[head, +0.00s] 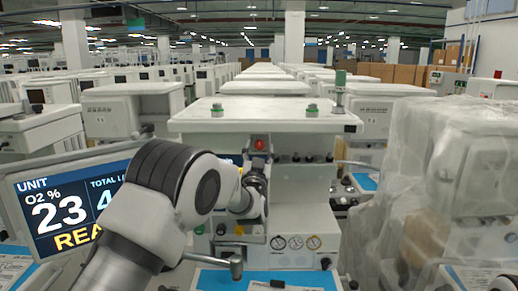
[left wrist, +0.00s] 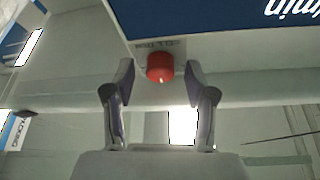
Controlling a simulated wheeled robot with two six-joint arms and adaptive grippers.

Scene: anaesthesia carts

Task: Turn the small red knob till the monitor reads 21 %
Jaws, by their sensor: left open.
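The small red knob (head: 260,143) sits on the front of the anaesthesia cart in the middle of the head view. In the left wrist view the red knob (left wrist: 160,68) shows between the tips of my left gripper (left wrist: 160,80). The gripper is open, with a gap on each side of the knob. In the head view my left gripper (head: 257,164) is just below the knob, partly hidden by its own wrist. The monitor (head: 62,208) at the left shows O2 % at 23; its right part is hidden by my left arm. My right gripper is not in view.
The cart's white top (head: 265,118) spans above the knob. Gauges (head: 296,242) and a blue work surface (head: 265,280) are below. A plastic-wrapped cart (head: 440,185) stands close at the right. Rows of other carts fill the background.

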